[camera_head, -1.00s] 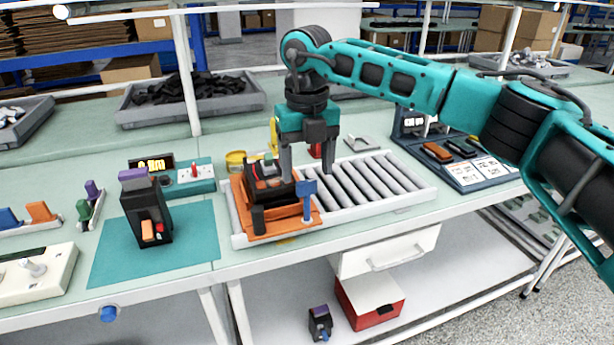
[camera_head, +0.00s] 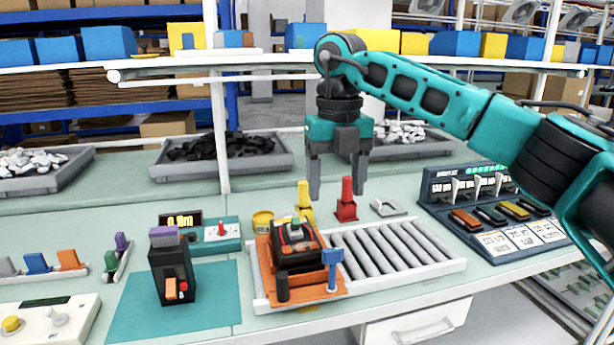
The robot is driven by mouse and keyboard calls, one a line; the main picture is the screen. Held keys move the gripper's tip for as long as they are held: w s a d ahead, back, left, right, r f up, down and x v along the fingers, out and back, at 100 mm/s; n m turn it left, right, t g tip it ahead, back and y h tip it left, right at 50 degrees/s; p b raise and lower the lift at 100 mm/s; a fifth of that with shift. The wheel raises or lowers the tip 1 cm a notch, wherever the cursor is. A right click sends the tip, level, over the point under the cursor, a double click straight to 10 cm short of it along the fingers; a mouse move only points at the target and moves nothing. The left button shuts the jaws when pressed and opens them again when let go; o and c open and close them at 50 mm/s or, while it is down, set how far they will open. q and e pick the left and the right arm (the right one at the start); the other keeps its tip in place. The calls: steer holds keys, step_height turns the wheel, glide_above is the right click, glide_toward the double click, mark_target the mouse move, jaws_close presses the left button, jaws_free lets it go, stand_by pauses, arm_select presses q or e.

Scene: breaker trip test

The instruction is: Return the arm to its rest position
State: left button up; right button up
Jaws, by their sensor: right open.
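My right arm comes in from the right side of the head view. Its gripper (camera_head: 335,192) hangs pointing down with its two fingers apart and nothing between them. It is above and behind the roller conveyor (camera_head: 385,248), in front of the grey trays. An orange fixture (camera_head: 318,291) at the conveyor's left end holds a black breaker (camera_head: 295,246). Another black breaker (camera_head: 172,270) with a purple top and an orange switch stands on the teal mat (camera_head: 215,295). My left gripper is not in view.
A red post (camera_head: 346,203) and a yellow post (camera_head: 304,203) stand behind the conveyor. A display panel with coloured breakers (camera_head: 490,212) is at the right. Grey trays (camera_head: 225,153) line the back. A white control box (camera_head: 50,318) is at the front left.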

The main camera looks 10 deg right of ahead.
steer(key=s+a+f+n+g+y, duration=0.1)
steer(key=s+a+f+y, duration=0.2)
steer(key=a+f, duration=0.3)
steer(key=s+a+f+n+g+y, duration=0.2)
steer(key=a+f+y, duration=0.2)
steer(key=a, duration=0.4)
steer(key=s+a+m+y, duration=0.2)
steer(key=s+a+y, duration=0.4)
steer(key=a+y, duration=0.4)
steer(key=w+d+f+m+t+h, duration=0.1)
steer(key=d+f+m+t+h, duration=0.3)
steer(key=d+f+m+t, duration=0.55)
steer(key=w+d+f+m+t+h, duration=0.1)
steer(key=d+f+m+t+h, duration=0.35)
steer(key=m+t, duration=1.05)
steer(key=s+d+f+m+g+h, duration=0.6)
steer(key=s+d+f+m+g, duration=0.4)
steer(key=s+f, duration=0.5)
steer(key=shift+d+f+g, duration=0.35)
steer(key=shift+d+f, duration=0.25)
steer(key=shift+d, duration=0.1)
